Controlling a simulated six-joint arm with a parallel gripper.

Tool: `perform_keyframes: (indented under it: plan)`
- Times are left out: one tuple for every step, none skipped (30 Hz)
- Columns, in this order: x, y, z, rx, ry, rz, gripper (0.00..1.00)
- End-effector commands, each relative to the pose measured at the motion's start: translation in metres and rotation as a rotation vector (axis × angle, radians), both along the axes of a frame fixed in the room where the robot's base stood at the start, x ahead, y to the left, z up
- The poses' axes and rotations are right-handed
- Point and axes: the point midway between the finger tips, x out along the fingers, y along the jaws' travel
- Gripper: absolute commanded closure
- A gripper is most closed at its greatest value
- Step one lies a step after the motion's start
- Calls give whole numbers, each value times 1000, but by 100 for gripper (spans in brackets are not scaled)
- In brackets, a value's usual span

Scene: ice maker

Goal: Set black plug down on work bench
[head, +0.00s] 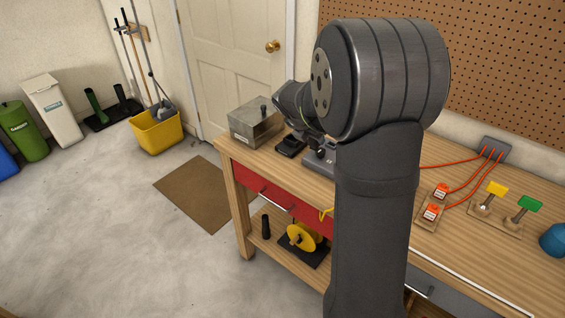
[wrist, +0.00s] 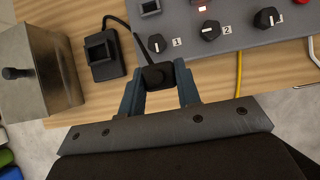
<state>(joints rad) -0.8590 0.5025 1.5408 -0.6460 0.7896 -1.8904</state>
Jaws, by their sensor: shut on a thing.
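In the wrist view, my gripper (wrist: 157,80) is shut on the black plug (wrist: 154,77), a small dark block between its two blue-grey fingers. A thin black cord runs up and left from the plug. The wooden work bench (wrist: 125,105) lies beneath, near its front edge. I cannot tell whether the plug touches the bench or hangs just above it. In the head view, the bench (head: 480,255) stretches to the right, and my arm hides much of its middle and most of the gripper.
A black socket-like block (wrist: 104,56) sits left of the plug. A grey panel (wrist: 220,38) with numbered knobs lies just beyond, with a yellow cable (wrist: 239,75) at its right. A metal box (wrist: 45,70) stands at the left. A narrow bare strip runs along the front edge.

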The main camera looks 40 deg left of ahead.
Motion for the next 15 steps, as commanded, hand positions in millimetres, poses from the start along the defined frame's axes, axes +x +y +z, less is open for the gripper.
perform_keyframes:
  plan:
    - [-4,6,-4,-2,1,2,100]
    - [-6,10,-7,-2,1,3,100]
    - [-8,17,-11,-3,1,4,100]
    - [-11,23,-16,-3,2,5,100]
    - [-12,29,-20,-3,2,5,100]
    - [-15,39,-26,-3,2,5,100]
    - [-18,45,-30,-4,2,6,100]
    - [-19,52,-34,-3,1,4,100]
    - [-22,61,-39,-3,1,6,100]
    - [-24,67,-44,-3,1,5,100]
    - [-26,74,-47,-2,1,5,100]
    - [-29,81,-52,-2,1,5,100]
    - [-30,86,-55,-2,1,3,100]
    - [-32,91,-58,-2,0,3,100]
    - [-33,96,-61,-2,1,2,100]
